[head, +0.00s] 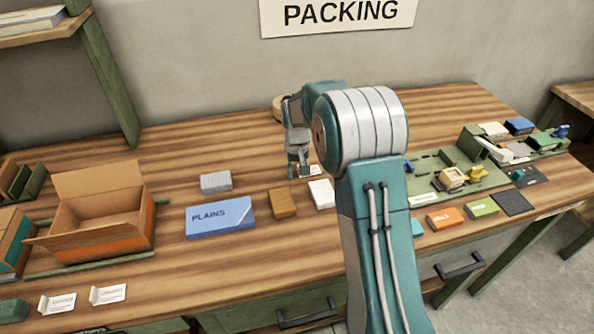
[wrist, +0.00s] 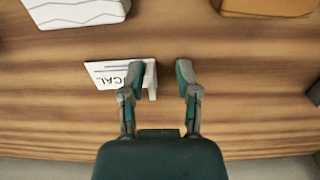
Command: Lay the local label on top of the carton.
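The local label (wrist: 108,74) is a white card with dark lettering, upside down in the wrist view. It lies on the table, and a pale raised tab (wrist: 152,82) on its right side stands between my fingers. My gripper (wrist: 159,75) is open around this tab; the left finger covers part of the label. In the head view my gripper (head: 303,172) is low over the table's back half, and a sliver of label (head: 314,169) shows beside it. An open cardboard carton (head: 107,207) with raised flaps stands at the left; a small closed brown carton (head: 283,203) lies nearer my gripper.
A white patterned box (head: 321,193), a blue "PLAINS" box (head: 220,217) and a grey-white block (head: 216,182) lie near the middle. Another open box (head: 10,240) is at the left edge. A green board (head: 450,180) with several small items fills the right.

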